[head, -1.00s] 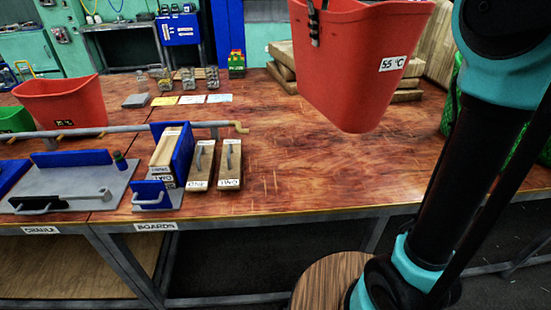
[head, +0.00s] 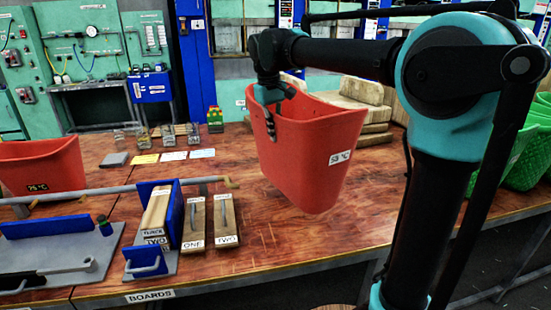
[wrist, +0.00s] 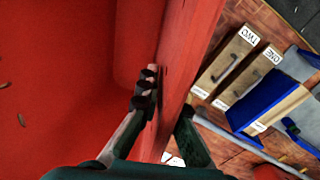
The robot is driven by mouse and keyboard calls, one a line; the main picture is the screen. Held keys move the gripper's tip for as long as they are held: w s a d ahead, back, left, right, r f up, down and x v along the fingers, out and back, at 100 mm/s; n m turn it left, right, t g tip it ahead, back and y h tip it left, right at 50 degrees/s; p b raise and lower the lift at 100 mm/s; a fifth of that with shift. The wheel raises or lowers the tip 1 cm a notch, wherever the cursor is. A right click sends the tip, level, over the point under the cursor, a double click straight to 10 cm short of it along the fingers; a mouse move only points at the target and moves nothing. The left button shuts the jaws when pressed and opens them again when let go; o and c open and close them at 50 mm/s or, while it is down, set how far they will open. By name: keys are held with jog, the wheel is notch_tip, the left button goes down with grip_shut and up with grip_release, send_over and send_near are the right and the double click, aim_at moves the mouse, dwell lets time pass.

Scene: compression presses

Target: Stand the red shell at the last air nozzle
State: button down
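The red shell (head: 310,165), a tapered bin labelled 55 °C, hangs upright above the bench in the head view. My gripper (head: 268,118) is shut on its left wall, near the rim. In the wrist view my gripper (wrist: 168,98) has one finger inside the shell (wrist: 60,90) and one outside, with the wall between them. A grey pipe with a brass end (head: 231,183) runs along the bench left of the shell; I cannot tell whether it is an air nozzle. Teal panels with hoses (head: 85,50) stand at the back left.
Another red bin (head: 40,165) sits at the bench's left. Boards ONE (head: 193,222) and TWO (head: 225,220) lie beside a blue board rack (head: 172,215). Stacked wooden blocks (head: 360,125) are behind the held shell, and green bins (head: 525,155) are at the right. The front right bench top is clear.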

notch_tip(320, 180, down, 8)
dwell(0.5)
jog(key=shift+f, duration=0.1)
jog(key=c, duration=1.7)
grip_release()
jog(key=r, duration=0.8)
jog(key=a+r, duration=0.1)
jog(key=r, duration=0.3)
jog(key=shift+s, duration=0.4)
